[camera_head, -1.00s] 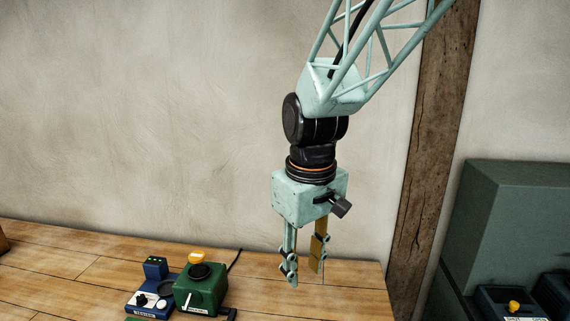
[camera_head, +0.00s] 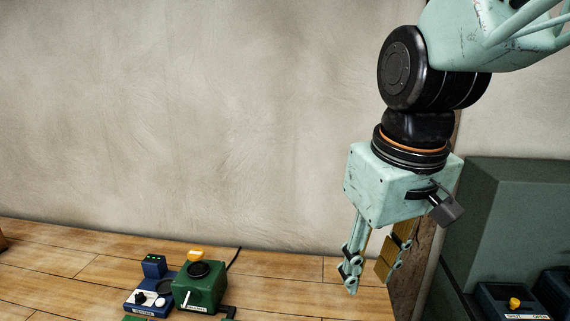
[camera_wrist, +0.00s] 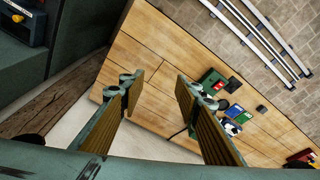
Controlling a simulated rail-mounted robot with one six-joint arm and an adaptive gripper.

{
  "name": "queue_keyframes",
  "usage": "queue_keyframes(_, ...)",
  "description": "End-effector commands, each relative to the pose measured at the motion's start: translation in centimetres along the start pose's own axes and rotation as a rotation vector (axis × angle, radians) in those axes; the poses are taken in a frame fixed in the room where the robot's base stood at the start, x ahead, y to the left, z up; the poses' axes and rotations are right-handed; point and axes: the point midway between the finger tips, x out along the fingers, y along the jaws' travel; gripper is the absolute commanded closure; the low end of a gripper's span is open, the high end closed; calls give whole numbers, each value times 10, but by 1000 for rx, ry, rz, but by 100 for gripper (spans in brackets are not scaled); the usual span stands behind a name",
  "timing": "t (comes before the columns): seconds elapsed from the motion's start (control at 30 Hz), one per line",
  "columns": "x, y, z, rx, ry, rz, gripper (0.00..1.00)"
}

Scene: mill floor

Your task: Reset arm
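My gripper (camera_head: 370,277) hangs downward at the right of the head view, in front of the wall and the right end of the wooden table (camera_head: 60,255). Its two fingers are apart with nothing between them. In the wrist view my gripper (camera_wrist: 157,85) also shows open, with the table top (camera_wrist: 160,65) and floor beyond the fingertips. The fingers touch nothing that I can see.
A green box device (camera_head: 200,290) and a blue device (camera_head: 150,292) stand on the table at lower left. A dark green cabinet (camera_head: 500,210) stands at the right, with small boxed controls (camera_head: 513,303) before it. Rails (camera_wrist: 260,35) cross the brick floor.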

Motion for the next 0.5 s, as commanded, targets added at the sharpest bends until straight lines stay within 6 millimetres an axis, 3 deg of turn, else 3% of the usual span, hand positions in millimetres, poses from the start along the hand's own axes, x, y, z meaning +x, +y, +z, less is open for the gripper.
queue_keyframes(0.5, -31, 14, 73, 147, 56, 23, 70)
